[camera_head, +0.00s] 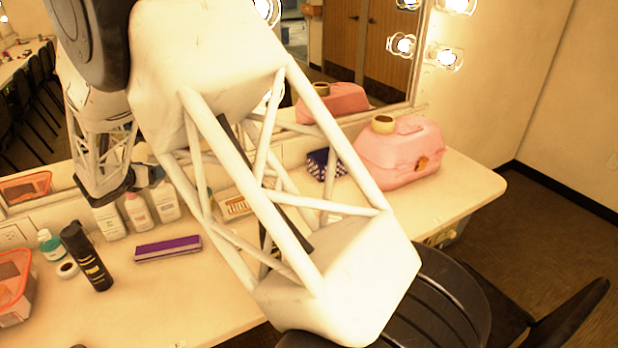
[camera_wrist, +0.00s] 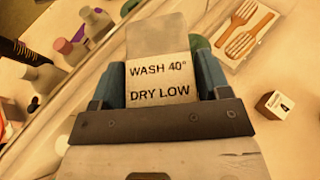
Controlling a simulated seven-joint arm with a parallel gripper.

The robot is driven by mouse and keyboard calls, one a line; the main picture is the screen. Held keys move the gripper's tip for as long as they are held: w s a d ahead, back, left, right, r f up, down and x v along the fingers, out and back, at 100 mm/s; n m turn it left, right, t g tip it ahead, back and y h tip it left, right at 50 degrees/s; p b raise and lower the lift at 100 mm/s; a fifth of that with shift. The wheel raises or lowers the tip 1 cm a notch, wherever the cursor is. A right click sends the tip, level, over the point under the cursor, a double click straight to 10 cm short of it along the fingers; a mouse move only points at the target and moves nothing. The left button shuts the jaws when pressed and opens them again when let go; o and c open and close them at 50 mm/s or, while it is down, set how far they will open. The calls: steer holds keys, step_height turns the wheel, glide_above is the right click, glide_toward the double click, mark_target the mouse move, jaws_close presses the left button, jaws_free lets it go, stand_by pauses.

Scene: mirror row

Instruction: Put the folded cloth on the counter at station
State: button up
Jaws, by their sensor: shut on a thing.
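My gripper (camera_wrist: 158,82) shows in the wrist view with its blue-grey fingers on both sides of a pale, flat piece, which I take to be the folded cloth (camera_wrist: 158,38). Its cream label reads "WASH 40° DRY LOW". The gripper is shut on it, and the cloth appears to be held above the counter. The lower part of the cloth is hidden behind the gripper body. The cream counter (camera_head: 215,275) runs along the mirror in the head view. My large white arm covers its middle, and I cannot make out the cloth there.
Several bottles, a black can (camera_head: 87,258), a purple-topped block (camera_head: 168,248) and an orange container (camera_head: 13,285) stand at left. A cutlery case (camera_wrist: 240,32) and a small box (camera_wrist: 274,104) lie at right in the wrist view. A pink bag (camera_head: 400,155) sits at the far right end.

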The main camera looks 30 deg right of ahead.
steer(key=d+f+m+g+h, duration=0.2)
steer(key=d+f, duration=0.1)
steer(key=d, duration=1.3)
steer(key=d+f+m+g+h, duration=0.1)
steer(key=d+f+m+g, duration=0.15)
steer(key=d, duration=1.25)
steer(key=s+d+f+m+g, duration=0.1)
steer(key=s+d+g, duration=0.1)
steer(key=d, duration=0.7)
steer(key=s+d+f+m+g, duration=0.1)
steer(key=s+d+f+m, duration=0.1)
steer(key=s+d, duration=0.3)
steer(key=s+d+f+m+g+h, duration=0.1)
steer(key=s+d, duration=0.3)
steer(key=d, duration=1)
steer(key=shift+s+f+m+g, duration=0.15)
steer(key=shift+f+m+g, duration=0.35)
steer(key=shift+g, duration=0.35)
steer(key=shift+f, duration=3.1)
steer(key=shift+f, duration=1.85)
steer(key=shift+f, duration=0.15)
